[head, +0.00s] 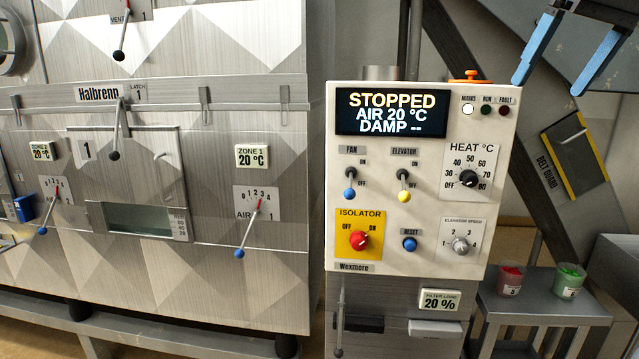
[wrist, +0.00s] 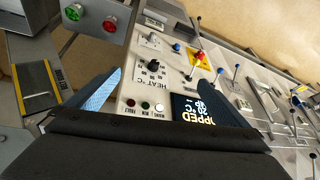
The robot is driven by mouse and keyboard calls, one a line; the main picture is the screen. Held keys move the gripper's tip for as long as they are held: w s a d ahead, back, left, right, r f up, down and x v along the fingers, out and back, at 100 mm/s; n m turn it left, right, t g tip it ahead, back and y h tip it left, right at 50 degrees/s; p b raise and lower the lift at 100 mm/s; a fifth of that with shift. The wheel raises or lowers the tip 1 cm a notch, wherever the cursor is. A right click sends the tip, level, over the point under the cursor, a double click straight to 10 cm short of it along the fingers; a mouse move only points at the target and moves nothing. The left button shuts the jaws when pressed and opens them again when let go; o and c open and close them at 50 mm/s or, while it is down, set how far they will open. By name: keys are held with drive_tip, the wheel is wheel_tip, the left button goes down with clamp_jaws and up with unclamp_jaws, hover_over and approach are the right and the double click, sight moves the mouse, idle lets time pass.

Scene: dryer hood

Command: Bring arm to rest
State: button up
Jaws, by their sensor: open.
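My gripper (head: 548,86) is at the upper right of the head view, with its two blue-padded fingers spread apart and nothing between them. It hangs to the right of the control panel (head: 423,218), in front of the dark conveyor structure, apart from the panel as far as I can tell. In the wrist view my gripper (wrist: 155,82) is open, one finger on each side, with the panel seen between and beyond the fingers. The panel's display (head: 391,113) reads STOPPED, AIR 20 °C, DAMP. The isolator knob (head: 359,241) is red on a yellow plate.
The dryer front (head: 215,290) with its levers fills the left. A belt guard plate (head: 574,158) is below my gripper. A side table (head: 540,309) at lower right holds a red cup (head: 510,281) and a green cup (head: 569,281). An orange knob (head: 465,75) tops the panel.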

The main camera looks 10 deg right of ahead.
drive_tip(key=w+a+f+g, duration=0.1)
drive_tip(key=a+f, duration=0.4)
drive_tip(key=f, duration=0.5)
drive_tip(key=w+a+f+m+g+b, duration=0.1)
drive_tip(key=a+f, duration=0.4)
drive_tip(key=f, duration=0.4)
drive_tip(key=w+a+f+g, duration=0.1)
drive_tip(key=a+f, duration=0.4)
drive_tip(key=f, duration=0.5)
drive_tip(key=s+a+f, duration=0.6)
drive_tip(key=f, duration=0.4)
drive_tip(key=s+a+f+h+b, duration=0.1)
drive_tip(key=s+a+f, duration=0.6)
drive_tip(key=f, duration=0.3)
drive_tip(key=shift+n+g, duration=0.3)
drive_tip(key=shift+n, duration=0.1)
